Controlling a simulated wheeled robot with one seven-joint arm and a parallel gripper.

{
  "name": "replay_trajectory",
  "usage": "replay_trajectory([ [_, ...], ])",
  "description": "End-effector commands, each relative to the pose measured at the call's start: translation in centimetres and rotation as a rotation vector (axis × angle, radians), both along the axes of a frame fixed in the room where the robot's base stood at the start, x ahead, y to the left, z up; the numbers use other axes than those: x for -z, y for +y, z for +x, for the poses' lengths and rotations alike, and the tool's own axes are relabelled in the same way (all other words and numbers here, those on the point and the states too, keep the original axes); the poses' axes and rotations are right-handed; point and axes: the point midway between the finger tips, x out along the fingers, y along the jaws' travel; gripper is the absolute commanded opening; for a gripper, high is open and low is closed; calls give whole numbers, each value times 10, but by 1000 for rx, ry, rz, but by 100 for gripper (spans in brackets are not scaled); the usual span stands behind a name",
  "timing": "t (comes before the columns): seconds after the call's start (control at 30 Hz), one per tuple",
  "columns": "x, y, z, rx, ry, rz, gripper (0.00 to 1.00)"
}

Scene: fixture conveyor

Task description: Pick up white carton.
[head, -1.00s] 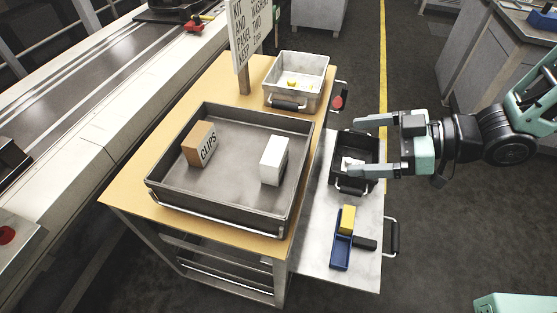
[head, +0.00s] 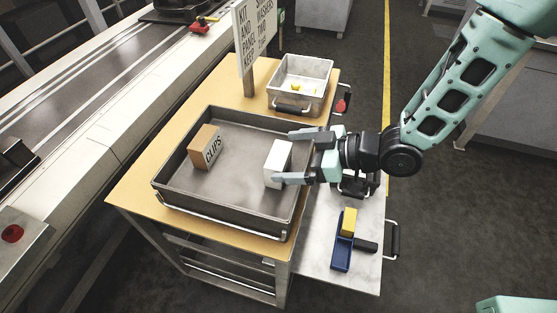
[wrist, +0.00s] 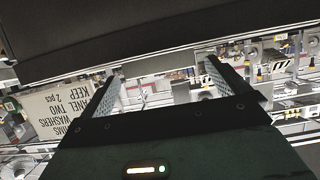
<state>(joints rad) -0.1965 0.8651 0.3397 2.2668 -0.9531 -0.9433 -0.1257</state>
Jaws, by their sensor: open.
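The white carton (head: 277,162) stands upright in the right part of the large grey metal tray (head: 225,197). My gripper (head: 283,157) is open, its two fingers reaching over the tray's right side from the right. In the head view one fingertip shows beyond the carton and the other in front of it. I cannot tell whether the fingers touch it or how high they are. In the wrist view my gripper (wrist: 165,75) also shows with its fingers apart, and I cannot make out the carton there.
A brown box marked CLIPS (head: 206,146) stands left of the carton in the tray. A sign (head: 254,38) stands behind, by a smaller grey bin (head: 302,84). A blue holder (head: 342,254) with a yellow block (head: 349,221) lies on the right shelf. A conveyor (head: 75,80) runs along the left.

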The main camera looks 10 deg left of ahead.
Motion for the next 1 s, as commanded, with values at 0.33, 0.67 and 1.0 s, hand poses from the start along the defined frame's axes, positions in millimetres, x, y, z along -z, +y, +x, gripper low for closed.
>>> replay_trajectory([
  [0.33, 5, 11, 2, 1, -1, 0, 100],
  [0.67, 4, 10, 2, 1, -1, 0, 53],
  [1.0, -6, 10, 2, 0, -2, 1, 53],
])
